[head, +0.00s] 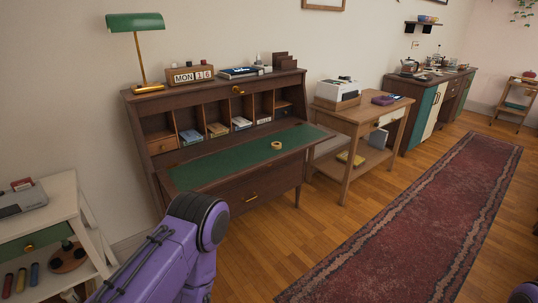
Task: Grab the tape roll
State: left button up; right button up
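The tape roll (276,145) is a small tan ring. It lies flat on the green writing surface (225,163) of the open wooden desk, right of the middle. My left arm is purple and comes in at the bottom, in front of the desk's left part; its gripper is not in view. Nothing touches the tape roll.
The desk's cubbies (215,125) hold books and papers behind the writing surface. A lamp (137,25) and a calendar block (190,75) stand on top. A wooden side table (365,112) is to the right. A red rug (425,220) covers open floor.

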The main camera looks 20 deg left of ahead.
aim_at(275, 145)
jog(key=u, duration=0.8)
jog(key=i, duration=1.45)
jog(key=z, duration=0.15)
